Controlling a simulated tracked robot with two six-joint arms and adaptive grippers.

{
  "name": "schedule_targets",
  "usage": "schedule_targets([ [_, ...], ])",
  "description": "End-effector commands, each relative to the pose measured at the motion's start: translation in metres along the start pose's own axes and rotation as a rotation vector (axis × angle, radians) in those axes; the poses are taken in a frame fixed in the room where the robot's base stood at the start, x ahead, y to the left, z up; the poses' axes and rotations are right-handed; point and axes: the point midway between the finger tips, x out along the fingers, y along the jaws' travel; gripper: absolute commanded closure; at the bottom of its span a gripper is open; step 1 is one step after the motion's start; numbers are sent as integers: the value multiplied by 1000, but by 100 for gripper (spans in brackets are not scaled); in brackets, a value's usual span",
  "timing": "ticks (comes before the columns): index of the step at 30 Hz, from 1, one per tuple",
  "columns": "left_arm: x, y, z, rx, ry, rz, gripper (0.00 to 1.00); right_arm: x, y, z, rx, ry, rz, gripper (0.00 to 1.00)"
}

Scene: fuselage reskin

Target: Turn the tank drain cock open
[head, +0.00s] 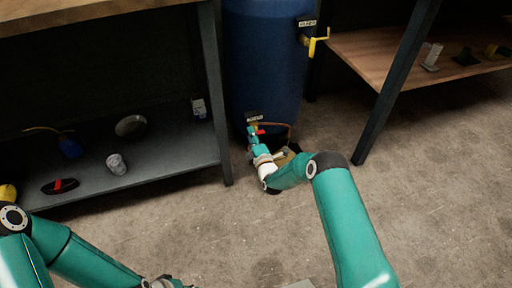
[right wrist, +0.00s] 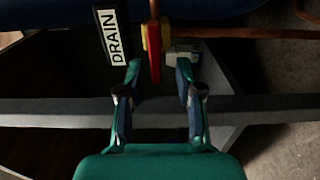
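The blue tank (head: 265,60) stands between two benches. Low on its front is the drain cock with a red handle (head: 261,131), beside a small label. In the right wrist view the red handle (right wrist: 154,50) points toward me between the fingertips, with a yellow part behind it and a DRAIN label (right wrist: 113,38) to its left. My right gripper (right wrist: 158,70) is open around the handle, with gaps on both sides; the left finger is closer. In the head view my right gripper (head: 254,136) partly hides the cock. My left gripper (head: 168,282) is cut off at the bottom edge.
A yellow lever valve (head: 315,43) sits higher on the tank. A copper pipe (head: 278,126) runs by the cock. The left bench's lower shelf (head: 90,185) holds several items. The right bench's leg (head: 395,85) is right of the tank. The floor in front is mostly clear.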

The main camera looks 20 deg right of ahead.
Motion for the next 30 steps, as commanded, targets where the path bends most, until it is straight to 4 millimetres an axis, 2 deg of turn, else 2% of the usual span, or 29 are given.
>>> schedule_targets([
  [5, 0, 0, 0, 0, 0, 0, 69, -18, 0, 1, 0, -1, -2, 65],
  [19, 0, 0, 0, 0, 0, 0, 69, -98, -2, 0, 0, 1, -4, 65],
  [24, 0, 0, 0, 0, 0, 0, 69, -113, -2, -1, -1, 3, -3, 65],
  [30, 0, 0, 0, 0, 0, 0, 69, -116, -2, -1, -1, 3, -1, 65],
])
